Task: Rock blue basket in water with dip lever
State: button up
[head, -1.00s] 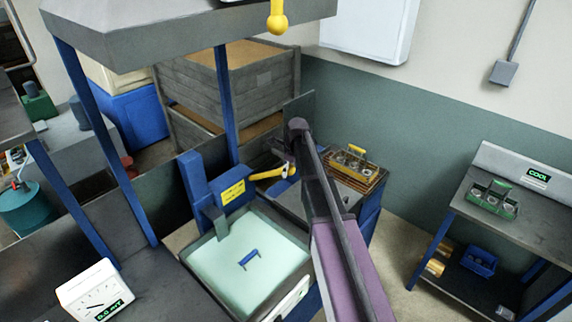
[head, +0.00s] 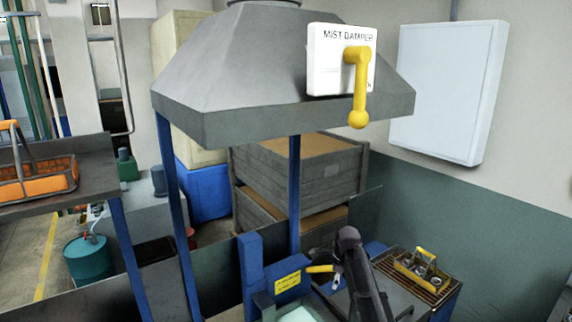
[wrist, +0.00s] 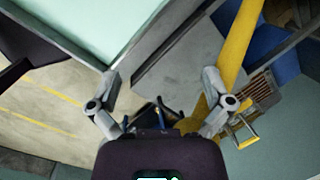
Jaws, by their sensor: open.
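The dip lever is a yellow bar (head: 320,268) beside the blue post with the yellow label at the dip tank. In the wrist view the lever (wrist: 237,55) runs down from the top right and passes behind my gripper's right finger. My gripper (wrist: 160,85) is open, with nothing seen between its fingertips. In the head view it is small and dark beside the lever; contact cannot be told. The pale green water (head: 300,315) shows only at the bottom edge, and in the wrist view (wrist: 75,20) at top left. The blue basket is not in view now.
A grey hood with a mist damper panel (head: 342,60) and yellow handle hangs above the tank. An orange basket (head: 40,178) stands on the left shelf. Wooden crates (head: 300,172) stand behind.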

jog(key=s+f+n+g+b, duration=0.1)
jog(key=s+f+n+b, duration=0.5)
jog(key=s+n, duration=0.3)
jog(key=s+f+n+h+b, duration=0.1)
jog(key=s+f+n+b, duration=0.5)
jog(key=s, duration=1.1)
jog(key=f+n, duration=0.1)
jog(key=n, duration=0.3)
jog(key=shift+s+d+f+n+g+h, duration=0.2)
jog(key=shift+s+f+n+g+h, duration=0.1)
jog(key=shift+s+g, duration=0.1)
jog(key=shift+w, duration=0.1)
